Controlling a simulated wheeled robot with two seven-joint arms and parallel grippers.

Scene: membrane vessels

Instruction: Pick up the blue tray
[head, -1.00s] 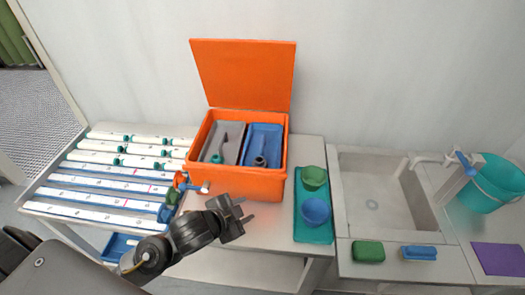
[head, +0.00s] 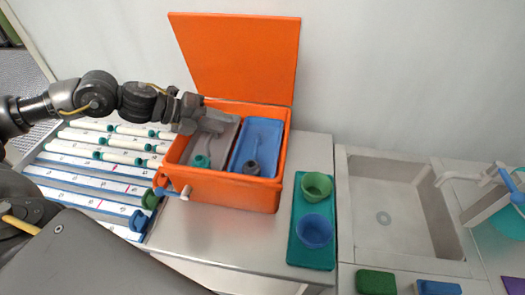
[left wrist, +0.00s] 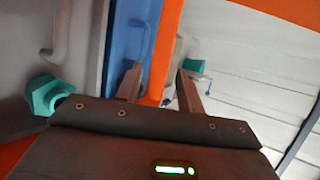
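The blue tray (head: 262,138) lies in the right half of the open orange box (head: 235,196), with a dark grey fitting (head: 252,167) at its near end. A grey tray (head: 222,135) lies beside it on the left, with a teal fitting (head: 201,161). My left gripper (head: 205,125) is above the box's left side, over the grey tray's far end and apart from the blue tray. My right gripper is out of view.
The orange lid (head: 240,55) stands open behind the box. White membrane tubes (head: 85,170) lie on the left. A teal tray (head: 312,252) with a green cup (head: 316,185) and a blue cup (head: 313,231) is right of the box. A sink (head: 385,190) is further right.

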